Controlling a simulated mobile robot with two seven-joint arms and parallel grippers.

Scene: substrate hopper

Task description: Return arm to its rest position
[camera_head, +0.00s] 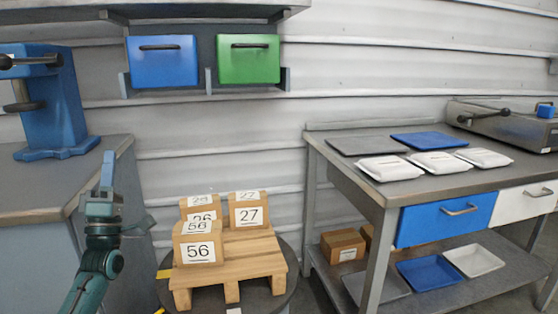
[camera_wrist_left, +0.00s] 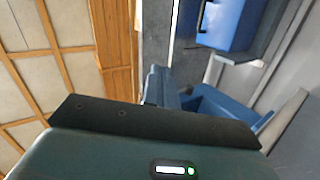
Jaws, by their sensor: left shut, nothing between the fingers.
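My left gripper (camera_head: 107,165) shows in the head view at the left, with its arm coming up from the bottom left. It points upward in front of the left bench and is shut and empty. In the left wrist view, the dark gripper body (camera_wrist_left: 150,125) fills the lower part, and nothing is held there. My right gripper is not in either view.
Numbered boxes (camera_head: 198,251) stand on a wooden pallet (camera_head: 232,269) right of my left arm. A blue press (camera_head: 53,105) stands on the left bench (camera_head: 35,190). The right table (camera_head: 360,187) holds several trays (camera_head: 440,162). Blue (camera_head: 162,62) and green (camera_head: 248,60) bins hang above.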

